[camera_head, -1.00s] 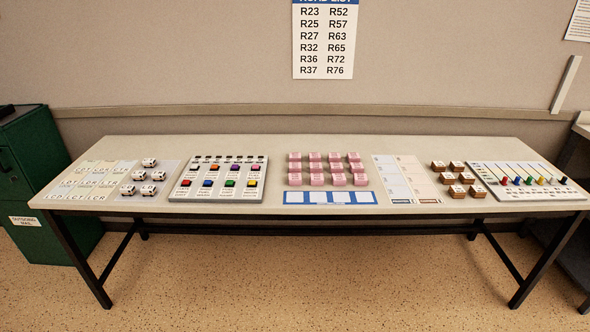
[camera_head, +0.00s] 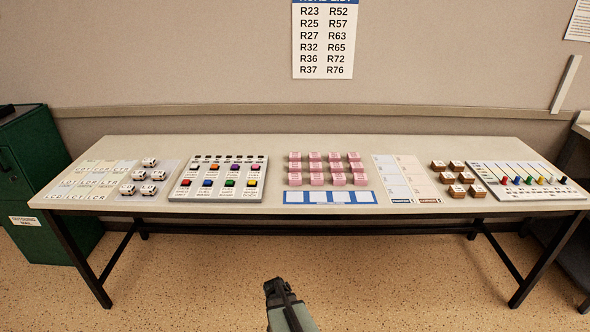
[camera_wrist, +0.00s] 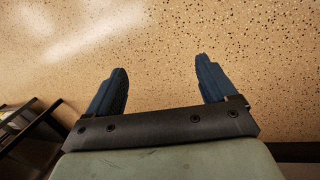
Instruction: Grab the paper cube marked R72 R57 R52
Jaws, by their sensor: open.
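Several pink paper cubes (camera_head: 316,168) stand in rows on the long table, at its middle. Their printed marks are too small to read, so I cannot tell which one is marked R72 R57 R52. My gripper (camera_head: 275,284) is in the head view low in front of the table, well short of the cubes. In the wrist view my gripper (camera_wrist: 162,80) is open and empty, its two blue fingers apart over the speckled floor. No cube shows in the wrist view.
A blue-and-white strip (camera_head: 330,198) lies in front of the cubes. A button board (camera_head: 219,181) is to their left, a pale sheet (camera_head: 405,180) and brown blocks (camera_head: 457,190) to their right. The table's front edge (camera_head: 250,211) lies between my gripper and the cubes.

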